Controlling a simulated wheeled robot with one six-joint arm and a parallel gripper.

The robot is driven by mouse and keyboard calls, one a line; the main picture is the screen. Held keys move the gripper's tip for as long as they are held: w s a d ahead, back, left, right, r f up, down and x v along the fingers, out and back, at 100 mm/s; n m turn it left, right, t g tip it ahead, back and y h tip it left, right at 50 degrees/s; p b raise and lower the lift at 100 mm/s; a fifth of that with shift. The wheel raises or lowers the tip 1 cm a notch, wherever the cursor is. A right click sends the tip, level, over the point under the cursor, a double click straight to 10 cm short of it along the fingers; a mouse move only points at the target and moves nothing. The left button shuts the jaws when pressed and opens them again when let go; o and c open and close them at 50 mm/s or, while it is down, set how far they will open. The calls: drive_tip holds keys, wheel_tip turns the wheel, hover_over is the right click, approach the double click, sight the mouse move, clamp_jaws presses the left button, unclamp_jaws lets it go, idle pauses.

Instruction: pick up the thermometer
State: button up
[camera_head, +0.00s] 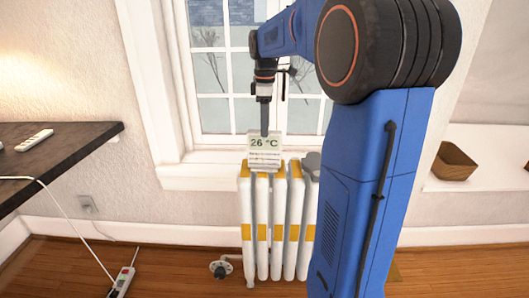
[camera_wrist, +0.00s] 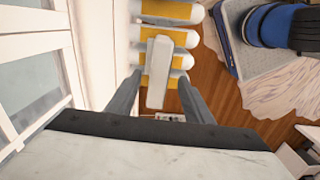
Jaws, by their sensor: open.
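The thermometer (camera_head: 264,152) is a pale upright block with a "26 °C" display, standing at the top of the white and yellow radiator below the window. In the wrist view the thermometer (camera_wrist: 158,72) is seen from above as a narrow pale bar, lying between my two fingers. My gripper (camera_head: 264,128) points down right at the thermometer in the head view. The fingers of my gripper (camera_wrist: 160,85) are apart, one on each side of it, with a visible gap to each side. The lower part of the thermometer is hidden in the wrist view.
The radiator (camera_head: 274,235) stands against the wall under the window sill (camera_head: 205,172). A dark shelf (camera_head: 60,155) with a white remote (camera_head: 34,140) is at the left. A wooden bowl (camera_head: 454,162) sits on a ledge at the right. A power strip (camera_head: 122,281) lies on the floor.

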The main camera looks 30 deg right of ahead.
sight(264, 150)
wheel_tip(264, 150, down, 11)
drive_tip(key=shift+w+r, duration=0.1)
clamp_jaws()
idle(0.6)
